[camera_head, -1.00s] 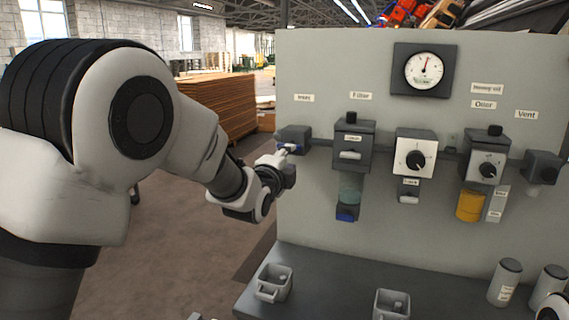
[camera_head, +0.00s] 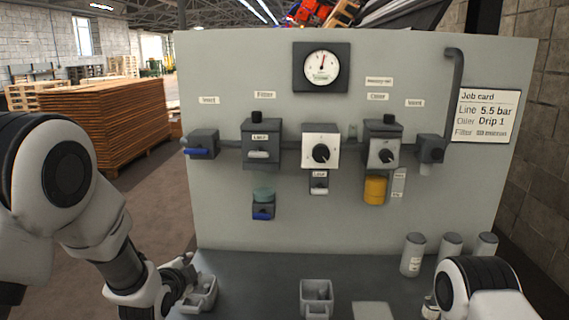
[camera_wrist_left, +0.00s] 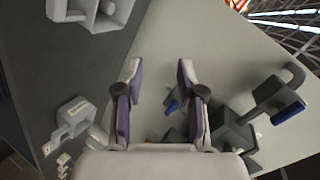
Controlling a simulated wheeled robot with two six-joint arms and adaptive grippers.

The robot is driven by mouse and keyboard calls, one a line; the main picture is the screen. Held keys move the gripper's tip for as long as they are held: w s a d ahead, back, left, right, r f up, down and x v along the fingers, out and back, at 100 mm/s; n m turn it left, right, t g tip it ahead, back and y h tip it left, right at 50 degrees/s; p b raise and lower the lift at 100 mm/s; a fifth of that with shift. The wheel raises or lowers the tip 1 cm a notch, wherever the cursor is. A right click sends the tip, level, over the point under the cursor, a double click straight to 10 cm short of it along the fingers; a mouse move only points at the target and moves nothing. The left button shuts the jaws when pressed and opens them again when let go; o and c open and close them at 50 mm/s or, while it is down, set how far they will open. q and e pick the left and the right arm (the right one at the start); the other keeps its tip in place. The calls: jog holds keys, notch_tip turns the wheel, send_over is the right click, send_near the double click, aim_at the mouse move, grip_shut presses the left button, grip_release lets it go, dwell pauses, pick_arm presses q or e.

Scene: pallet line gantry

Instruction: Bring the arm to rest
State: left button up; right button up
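My left gripper (camera_head: 182,272) is low at the left of the bench, close to a grey bin (camera_head: 201,293); whether they touch is unclear. In the left wrist view my left gripper (camera_wrist_left: 157,72) has its two fingers apart with nothing held between them. The panel (camera_head: 225,200) stands behind it, with the inlet valve and its blue handle (camera_head: 197,152) above the gripper. My right arm (camera_head: 470,288) shows at the lower right, by the canisters; its gripper is mostly cut off or hidden.
The filter (camera_head: 261,145), regulator knob (camera_head: 321,153) and oiler with amber bowl (camera_head: 375,190) hang on the panel. A gauge (camera_head: 321,67) is above, a job card (camera_head: 485,116) at right. Another bin (camera_head: 316,296) and three canisters (camera_head: 413,255) stand on the bench (camera_head: 255,270).

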pick_arm(q)
jog(key=s+a+f+n+g, duration=0.1)
jog(key=s+f+n+g, duration=0.1)
jog(key=s+f, duration=0.35)
jog(key=s+f+n+g, duration=0.2)
jog(key=s+f, duration=0.1)
jog(key=f, duration=0.6)
jog(key=s+f+n+g, duration=0.3)
jog(key=s+f, duration=0.2)
jog(key=s, duration=0.5)
jog(key=s+f+n+g, duration=0.3)
jog(key=s+f, duration=0.3)
jog(key=s, duration=0.4)
jog(key=s+a+f+n+g, duration=0.1)
jog(key=s+f+n+g, duration=0.2)
jog(key=s+f, duration=0.3)
jog(key=s, duration=0.5)
jog(key=shift+o, duration=0.3)
